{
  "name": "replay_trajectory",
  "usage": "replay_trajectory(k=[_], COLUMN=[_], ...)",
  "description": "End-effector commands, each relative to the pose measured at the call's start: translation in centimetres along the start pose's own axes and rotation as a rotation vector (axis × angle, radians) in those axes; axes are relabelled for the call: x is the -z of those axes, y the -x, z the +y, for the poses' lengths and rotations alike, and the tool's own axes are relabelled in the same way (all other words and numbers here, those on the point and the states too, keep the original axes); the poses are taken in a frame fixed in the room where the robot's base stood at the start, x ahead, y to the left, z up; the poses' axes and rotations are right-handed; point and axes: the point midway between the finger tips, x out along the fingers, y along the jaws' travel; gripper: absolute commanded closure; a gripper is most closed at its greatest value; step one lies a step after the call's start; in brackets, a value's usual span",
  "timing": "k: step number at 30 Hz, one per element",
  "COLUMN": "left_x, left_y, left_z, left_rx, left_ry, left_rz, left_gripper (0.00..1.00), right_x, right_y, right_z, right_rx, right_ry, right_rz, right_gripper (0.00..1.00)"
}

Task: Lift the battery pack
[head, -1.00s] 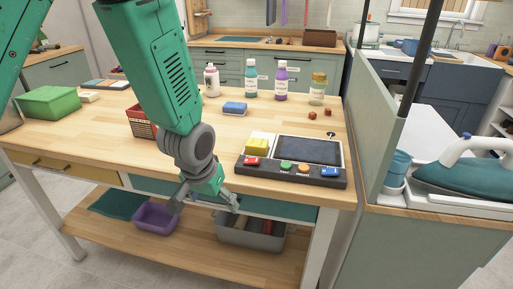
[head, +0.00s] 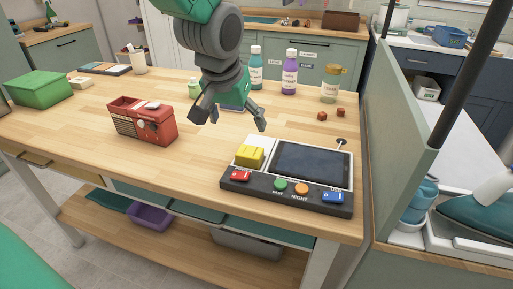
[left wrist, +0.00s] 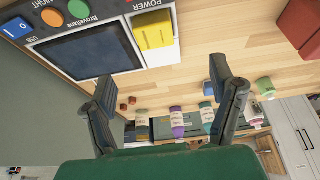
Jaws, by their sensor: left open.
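The yellow block (head: 249,156), which I take to be the battery pack, sits on the pale left part of the dark console (head: 232,185), beside its screen (head: 312,165). In the left wrist view the yellow block (left wrist: 153,30) is near the top, by the word POWER. My left gripper (head: 230,124) is open and empty, fingers pointing down, above the table and behind and left of the block. It also shows in the left wrist view (left wrist: 163,76), with the block beyond its fingertips. My right gripper is not in view.
A red radio (head: 142,121) stands left of the gripper and a green box (head: 40,90) at the far left. Bottles (head: 290,73) and a jar (head: 330,85) stand behind. Small red cubes (head: 322,116) lie behind the console. A partition (head: 400,140) borders the table's right side.

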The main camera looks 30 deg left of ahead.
Motion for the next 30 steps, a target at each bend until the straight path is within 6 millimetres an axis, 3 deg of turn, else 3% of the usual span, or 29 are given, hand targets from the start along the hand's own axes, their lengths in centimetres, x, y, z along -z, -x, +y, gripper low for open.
replay_trajectory(k=[12, 20, 27, 30], left_x=[0.0, 0.0, -0.1, -0.1], left_y=[-7.5, -9.4, -12.9, -13.6], left_z=[-0.1, -0.2, 0.1, 0.2], left_rx=[0.001, -0.002, 0.002, 0.002], left_ry=[-0.001, 0.0, -0.003, -0.003], left_rz=[-0.005, -0.002, -0.003, -0.002], left_gripper=[0.22, 0.22, 0.22, 0.22], right_x=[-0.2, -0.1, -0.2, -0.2], right_y=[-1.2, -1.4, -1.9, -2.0], right_z=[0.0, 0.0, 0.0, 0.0], right_rx=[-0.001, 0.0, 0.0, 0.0], right_ry=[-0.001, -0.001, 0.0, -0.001], right_rz=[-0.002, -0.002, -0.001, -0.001], right_gripper=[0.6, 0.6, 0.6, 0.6])
